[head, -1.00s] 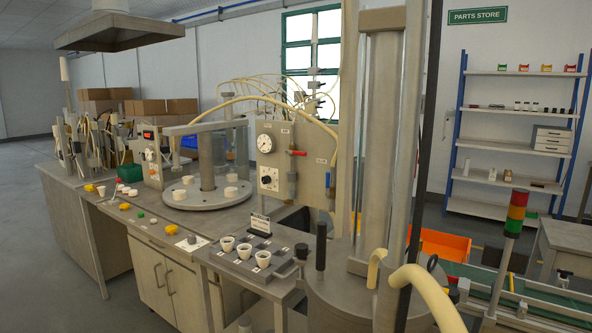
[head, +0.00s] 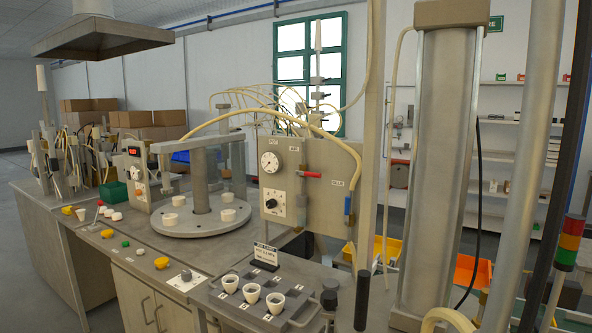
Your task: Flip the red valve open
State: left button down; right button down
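The red valve (head: 311,175) is a small red lever on the upright grey panel (head: 328,208) in the middle of the head view. The lever lies roughly horizontal and points right from a vertical pipe fitting. A small white label sits above it. A round pressure gauge (head: 270,162) and a black knob on a white plate (head: 273,203) are to its left. Neither of my grippers shows in this view, and nothing is touching the lever.
Below the panel, a grey tray (head: 231,301) holds white cups. A round plate (head: 177,229) with white pieces stands left on the bench. A large grey column (head: 443,170) and poles stand close on the right. An orange bin (head: 470,274) is behind.

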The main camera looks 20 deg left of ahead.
aim_at(313, 175)
jog(key=i+j, duration=0.25)
jog(key=j, duration=0.15)
jog(key=i+j, duration=0.25)
jog(key=j, duration=0.15)
jog(key=i+j, duration=0.25)
jog(key=j, duration=0.15)
jog(key=i+j, duration=0.1)
jog(key=j, duration=0.4)
jog(key=i+j, duration=0.1)
jog(key=j, duration=0.4)
